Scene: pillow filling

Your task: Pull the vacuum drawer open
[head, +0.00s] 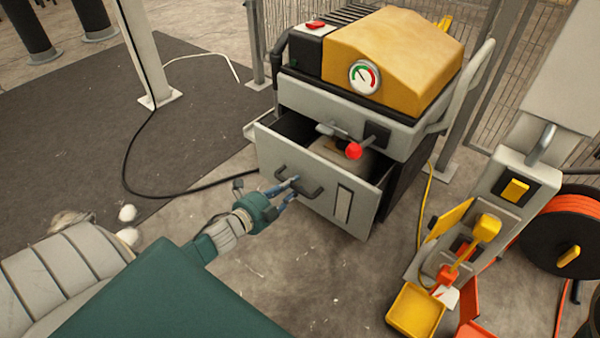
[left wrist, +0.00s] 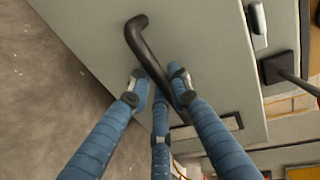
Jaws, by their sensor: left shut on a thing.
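The vacuum drawer (head: 300,198) is a grey box front in the lower part of the machine. It stands partly out, and its dark inside shows behind the front panel. Its black bar handle (head: 315,191) is on the front, and shows large in the left wrist view (left wrist: 141,42). My left gripper (head: 288,188) has blue fingers shut around the handle, with fingertips on both sides of the bar in the left wrist view (left wrist: 158,84). A pale thing (head: 338,152) lies inside the drawer, partly hidden. My right gripper is in neither view.
The machine's yellow-topped upper body (head: 400,50) has a gauge (head: 364,77) and a red-knobbed lever (head: 353,151) above the drawer. An orange reel (head: 570,230) and yellow bin (head: 415,311) stand right. A black cable crosses the floor left. The floor before the drawer looks clear.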

